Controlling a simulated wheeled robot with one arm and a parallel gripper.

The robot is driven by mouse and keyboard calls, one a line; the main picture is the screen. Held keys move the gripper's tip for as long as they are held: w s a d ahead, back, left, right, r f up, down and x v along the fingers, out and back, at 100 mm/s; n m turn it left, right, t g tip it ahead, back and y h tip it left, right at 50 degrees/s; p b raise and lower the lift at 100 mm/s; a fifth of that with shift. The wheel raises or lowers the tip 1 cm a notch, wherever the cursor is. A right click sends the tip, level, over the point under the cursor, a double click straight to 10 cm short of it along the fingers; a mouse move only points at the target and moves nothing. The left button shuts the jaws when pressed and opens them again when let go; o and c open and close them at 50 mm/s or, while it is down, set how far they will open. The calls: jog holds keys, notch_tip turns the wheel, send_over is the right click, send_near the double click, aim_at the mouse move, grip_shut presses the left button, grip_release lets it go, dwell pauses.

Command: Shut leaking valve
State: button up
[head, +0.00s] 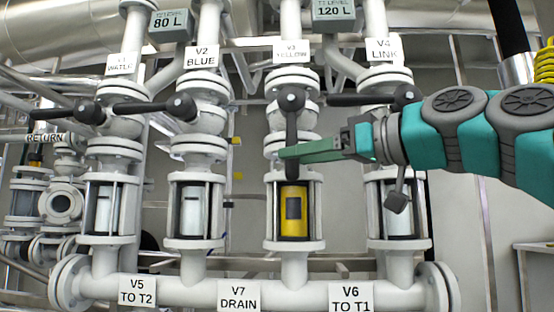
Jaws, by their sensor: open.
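Valve V3 YELLOW (291,98) has its black lever pointing straight down, in line with its pipe. The sight glass below it (293,225) shows yellow with a dark rectangle. The levers of V1 WATER (90,112), V2 BLUE (183,107) and V4 LINK (406,95) lie roughly level, across their pipes; their sight glasses look whitish. My gripper (287,153) reaches in from the right with green fingers, open. Its fingertips overlap the V3 lever in the picture and cover part of it. I cannot tell whether they touch it.
Tags for V5 TO T2 (137,290), V7 DRAIN (238,295) and V6 TO T1 (350,296) hang on the lower manifold (190,293). Level boxes read 80 L (169,22) and 120 L (334,10). The V4 lever extends left, close above my gripper.

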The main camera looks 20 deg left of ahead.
jog(key=x, duration=0.5)
jog(key=shift+w+a+p, duration=0.1)
jog(key=shift+a+p, duration=0.2)
jog(key=shift+p, duration=0.1)
grip_shut()
dwell(1.0)
